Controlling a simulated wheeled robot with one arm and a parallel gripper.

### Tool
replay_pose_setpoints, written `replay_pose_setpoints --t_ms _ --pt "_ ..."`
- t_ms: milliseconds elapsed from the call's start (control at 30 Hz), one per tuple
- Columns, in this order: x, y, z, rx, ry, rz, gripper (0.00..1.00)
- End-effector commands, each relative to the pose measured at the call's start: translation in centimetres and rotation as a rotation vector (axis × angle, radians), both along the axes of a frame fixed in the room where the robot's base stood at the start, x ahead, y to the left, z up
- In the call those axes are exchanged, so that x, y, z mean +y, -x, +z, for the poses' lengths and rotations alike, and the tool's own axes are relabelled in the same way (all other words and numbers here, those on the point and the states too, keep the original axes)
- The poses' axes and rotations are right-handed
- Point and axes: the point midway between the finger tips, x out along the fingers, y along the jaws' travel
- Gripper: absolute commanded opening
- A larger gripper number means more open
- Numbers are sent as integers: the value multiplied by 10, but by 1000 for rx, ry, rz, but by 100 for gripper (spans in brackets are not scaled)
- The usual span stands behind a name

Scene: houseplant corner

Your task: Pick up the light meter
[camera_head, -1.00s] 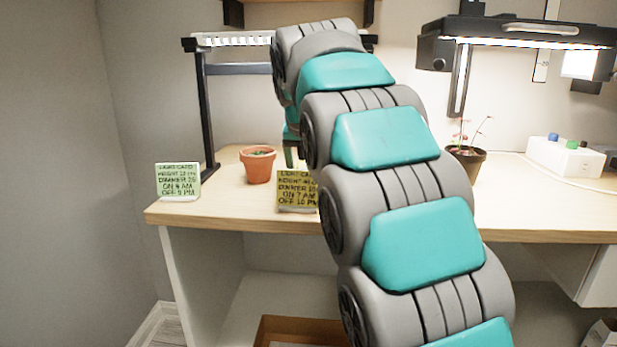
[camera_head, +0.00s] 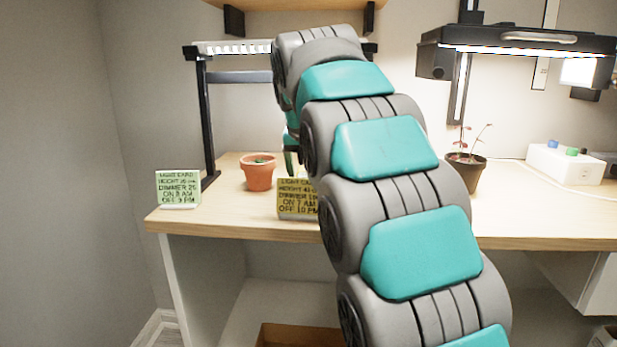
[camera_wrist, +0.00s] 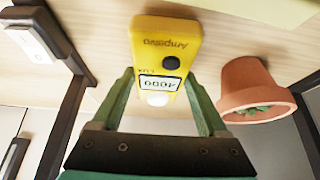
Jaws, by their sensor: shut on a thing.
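The light meter (camera_wrist: 167,45) is a yellow device with a black button, a small display reading 4000 and a white dome. In the wrist view it sits between the green fingers of my gripper (camera_wrist: 158,88), which is shut on it. In the head view my arm hides the meter. Only a sliver of green gripper shows beside the arm, above the desk. From these views I cannot tell whether the meter touches the desk.
A terracotta pot (camera_head: 258,175) stands close to my gripper; it also shows in the wrist view (camera_wrist: 250,95). A green card (camera_head: 178,188) and a yellow card (camera_head: 297,199) stand at the desk's front edge. A dark pot (camera_head: 465,172) and a white box (camera_head: 565,164) are right.

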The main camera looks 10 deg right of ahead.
Motion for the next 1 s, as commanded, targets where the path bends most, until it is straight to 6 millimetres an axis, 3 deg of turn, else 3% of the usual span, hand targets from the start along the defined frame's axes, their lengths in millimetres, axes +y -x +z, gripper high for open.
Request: replay_pose_setpoints --t_ms 500,1000 --pt "0 -2 58 -6 0 1 2" --pt "0 0 96 -4 0 0 2"
